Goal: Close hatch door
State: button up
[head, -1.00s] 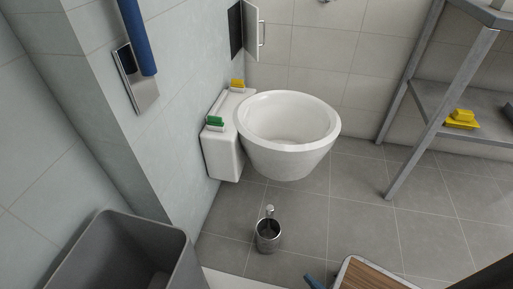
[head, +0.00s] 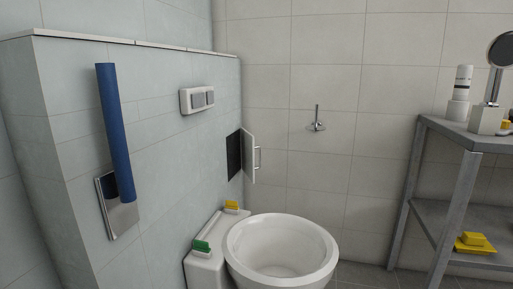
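The hatch door (head: 249,156) is a small white panel with a bar handle (head: 258,158) on its outer side. It stands open, swung out from the left wall near the corner, above and behind the toilet. The dark hatch opening (head: 234,154) shows to its left. My gripper is not in view.
The toilet (head: 281,247) stands below the hatch, with a green brush (head: 201,246) and a yellow brush (head: 231,205) on its ledge. A grey shelf (head: 470,139) stands at the right.

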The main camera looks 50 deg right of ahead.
aim_at(248, 146)
jog(key=k+l+z, duration=0.1)
jog(key=l, duration=0.6)
jog(key=k+l, duration=0.1)
jog(key=l, duration=0.65)
jog(key=k+l+z, duration=0.15)
jog(key=l, duration=0.6)
jog(key=l+z, duration=0.15)
jog(key=i+j+z, duration=0.1)
jog(key=z, duration=0.3)
jog(key=j+z, duration=0.25)
jog(key=z, duration=0.15)
jog(key=k+j+z, duration=0.1)
jog(key=j+z, duration=0.3)
jog(key=j, duration=1.55)
